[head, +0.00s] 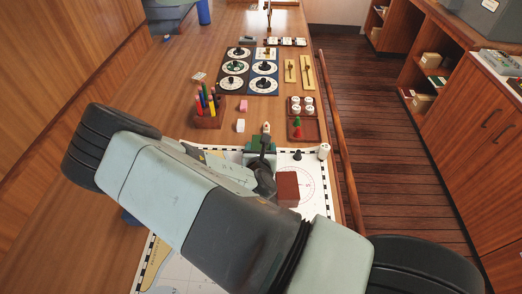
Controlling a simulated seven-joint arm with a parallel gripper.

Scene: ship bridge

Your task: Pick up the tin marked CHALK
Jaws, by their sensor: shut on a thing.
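My gripper (266,136) is beyond my forearm, over the far edge of the chart. Its jaws are shut on a small pale thing (266,128), mostly hidden by the hand; its marking cannot be read. Several white-topped round tins (296,101) stand in a wooden rack to the right and farther back. A white cylinder (324,151) stands near the chart's right edge. No CHALK lettering is legible on any of them, so I cannot tell which tin is marked CHALK.
A pen holder (208,118) stands left of the gripper. Pink and white blocks (241,125) lie beside it. A red-brown box (288,188) and a dark pawn-like piece (297,155) are on the chart (318,196). Dial boards (236,68) lie farther back. A wooden rail (340,140) edges the table.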

